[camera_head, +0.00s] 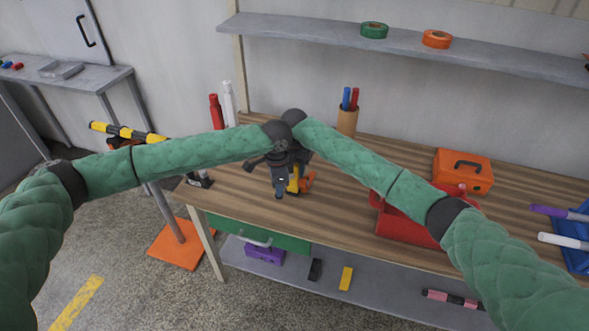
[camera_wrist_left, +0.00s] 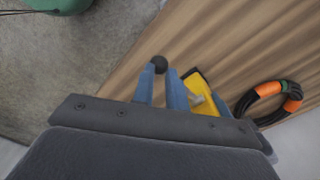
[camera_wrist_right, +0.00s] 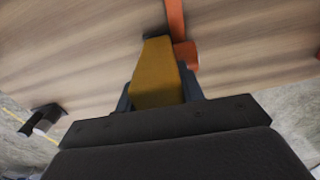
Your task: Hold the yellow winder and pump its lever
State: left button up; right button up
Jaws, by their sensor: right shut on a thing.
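The yellow winder (camera_head: 293,186) is over the front left of the wooden bench, largely hidden by my grippers in the head view. My right gripper (camera_wrist_right: 158,88) is shut on its yellow body (camera_wrist_right: 158,75), which fills the space between the fingers. The yellow body also shows in the left wrist view (camera_wrist_left: 204,92). My left gripper (camera_wrist_left: 160,80) has a gap between its fingers. A black ball knob (camera_wrist_left: 159,64) shows at its fingertips; I cannot tell whether they touch it.
An orange and black ring (camera_wrist_left: 268,100) lies beside the winder. On the bench (camera_head: 350,215) stand a cup of markers (camera_head: 347,120), an orange case (camera_head: 463,172) and a red toolbox (camera_head: 405,222). A shelf (camera_head: 300,30) runs above the back.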

pick_arm(q)
jog(key=shift+f, duration=0.25)
jog(key=shift+f, duration=0.75)
jog(key=shift+r, duration=2.3)
jog(key=shift+w+d+r, duration=0.1)
jog(key=shift+w+r, duration=0.1)
jog(key=shift+r, duration=0.4)
jog(key=shift+w+d+r, duration=0.1)
jog(key=shift+w+r, duration=0.15)
jog(key=shift+r, duration=0.3)
jog(key=shift+w+d+r, duration=0.1)
jog(key=shift+w+r, duration=0.1)
jog(key=shift+r, duration=0.4)
jog(key=shift+f, duration=0.15)
